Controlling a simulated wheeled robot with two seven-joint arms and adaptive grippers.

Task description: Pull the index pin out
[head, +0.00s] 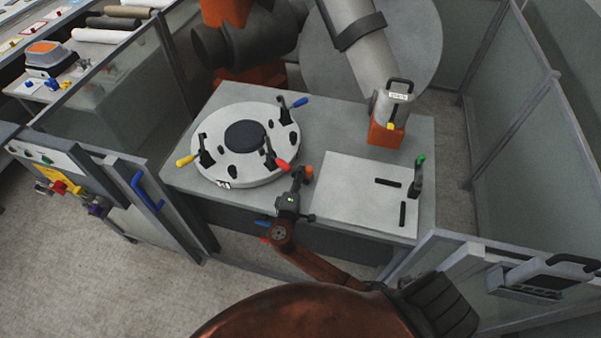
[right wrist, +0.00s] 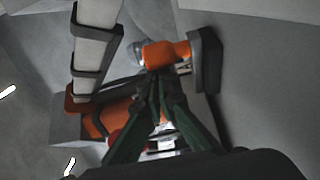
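A small orange knob (head: 309,171), which looks like the index pin's knob, shows at the table's front edge, just right of the round mould fixture (head: 226,183). My right gripper (head: 299,174) reaches up to it, its tips right beside it. In the right wrist view, an orange knob-like part (right wrist: 166,51) with a grey end and a dark block lies just beyond the fingertips (right wrist: 157,84). The fingers converge and look shut. I cannot tell whether anything thin is pinched between them. The pin's shaft is hidden. My left gripper is out of view.
A white plate (head: 350,190) with a green-topped clamp (head: 420,161) lies to the right. An industrial arm (head: 365,40) hangs over the table's back.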

